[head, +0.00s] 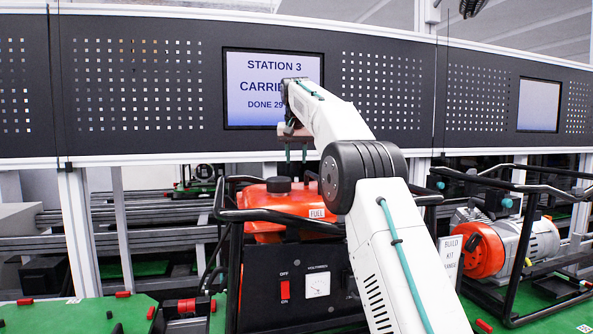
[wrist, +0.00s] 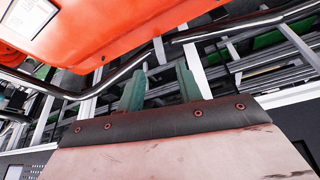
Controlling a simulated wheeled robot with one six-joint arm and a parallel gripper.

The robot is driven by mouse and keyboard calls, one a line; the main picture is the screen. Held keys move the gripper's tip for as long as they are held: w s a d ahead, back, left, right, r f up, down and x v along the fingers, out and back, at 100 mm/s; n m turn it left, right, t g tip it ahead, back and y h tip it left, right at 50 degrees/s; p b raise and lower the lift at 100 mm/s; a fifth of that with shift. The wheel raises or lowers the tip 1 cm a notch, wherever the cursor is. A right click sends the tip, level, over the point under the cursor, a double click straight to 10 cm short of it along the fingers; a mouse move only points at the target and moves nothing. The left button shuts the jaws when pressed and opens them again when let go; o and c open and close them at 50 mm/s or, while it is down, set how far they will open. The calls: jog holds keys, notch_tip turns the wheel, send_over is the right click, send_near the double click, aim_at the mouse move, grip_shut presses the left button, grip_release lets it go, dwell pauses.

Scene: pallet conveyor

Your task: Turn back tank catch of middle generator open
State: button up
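The tank (wrist: 120,25) and a dark frame rail (wrist: 225,32) also show in the wrist view. My gripper (head: 296,157) points down above and behind the tank in the head view. Its two teal fingers (wrist: 160,78) are apart with nothing between them, near the rail. I cannot make out the back tank catch in either view; the tank or my arm may hide it.
A second generator (head: 500,240) with a red end cover stands at the right in its own black frame, beside a "BUILD" tag (head: 450,257). A perforated dark panel (head: 140,85) with a station screen (head: 250,70) runs behind. A green carrier (head: 75,315) lies at the left.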

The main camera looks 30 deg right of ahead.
aim_at(296, 178)
jog(key=x, duration=0.8)
grip_shut()
